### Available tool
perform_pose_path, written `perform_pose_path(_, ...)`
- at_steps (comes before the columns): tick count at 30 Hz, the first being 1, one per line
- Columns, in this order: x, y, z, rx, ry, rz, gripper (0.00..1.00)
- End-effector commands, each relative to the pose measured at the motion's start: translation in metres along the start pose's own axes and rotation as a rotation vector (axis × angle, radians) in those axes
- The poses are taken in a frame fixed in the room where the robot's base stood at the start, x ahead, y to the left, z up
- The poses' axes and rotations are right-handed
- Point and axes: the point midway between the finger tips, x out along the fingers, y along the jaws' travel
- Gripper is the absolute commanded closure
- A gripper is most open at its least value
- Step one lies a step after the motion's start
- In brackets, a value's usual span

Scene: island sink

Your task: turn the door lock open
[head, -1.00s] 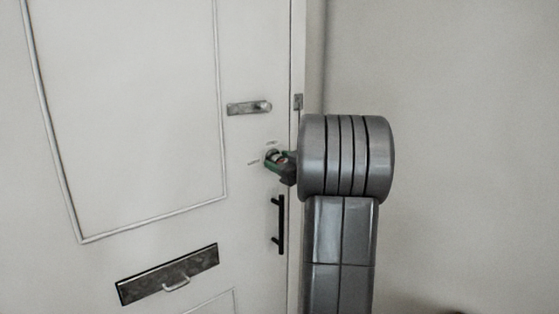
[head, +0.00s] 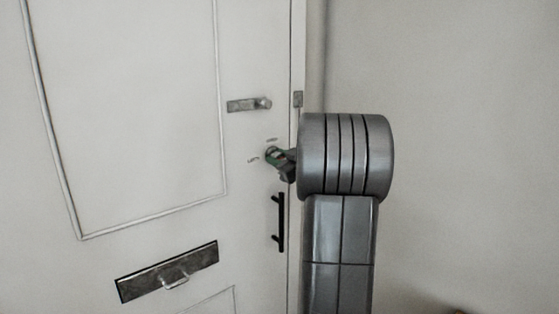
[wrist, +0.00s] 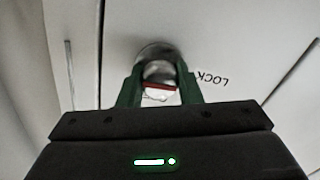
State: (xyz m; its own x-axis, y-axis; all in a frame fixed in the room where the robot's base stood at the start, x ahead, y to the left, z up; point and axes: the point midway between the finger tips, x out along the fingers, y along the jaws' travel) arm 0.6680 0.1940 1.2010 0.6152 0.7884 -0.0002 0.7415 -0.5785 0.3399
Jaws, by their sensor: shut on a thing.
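The door lock (wrist: 156,62) is a round metal knob with a red mark across its face, and it shows between my fingers in the wrist view. The word "LOCK" is printed on the door beside it, upside down in that view. My gripper (wrist: 158,92) has green fingers, one on each side of the knob, and is shut on it. In the head view my gripper (head: 275,156) is at the lock near the door's right edge, and it hides most of the knob. The white door (head: 150,110) looks closed.
A metal latch (head: 248,105) sits above the lock. A black bar handle (head: 279,222) is below it, and a mail slot (head: 167,271) is lower left. A plain wall (head: 460,150) lies to the right.

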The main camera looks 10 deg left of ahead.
Motion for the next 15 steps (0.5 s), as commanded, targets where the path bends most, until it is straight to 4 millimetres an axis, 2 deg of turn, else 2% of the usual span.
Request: perform_pose_path(15,-0.0002,-0.0017,0.0034,-0.442,0.001,0.001,0.91)
